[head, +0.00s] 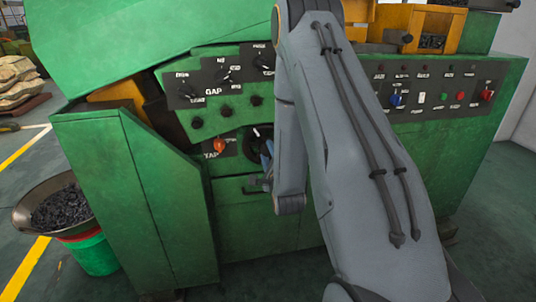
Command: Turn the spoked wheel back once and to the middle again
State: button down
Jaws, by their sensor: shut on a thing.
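The spoked wheel (255,137) is a dark round handwheel on the front of the green machine, right of the red knob. My arm hides its right part, so I cannot tell how far it is turned. My gripper (266,158) shows only as small bluish fingers at the wheel's lower right rim. It is shut on the wheel; the contact itself is small and partly hidden.
Dark panels with dials (215,80) and a red knob (219,145) lie around the wheel. A panel of buttons and switches (430,96) is to the right. A bowl of dark parts (22,212) tops a green bucket (93,254) at lower left.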

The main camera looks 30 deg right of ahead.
jog(key=m, duration=0.5)
jog(key=shift+m, duration=0.3)
dwell(0.4)
jog(key=c, duration=1.2)
grip_release()
jog(key=shift+s, duration=0.15)
jog(key=b+v, duration=0.1)
jog(key=v, duration=0.6)
jog(key=shift+s, duration=0.3)
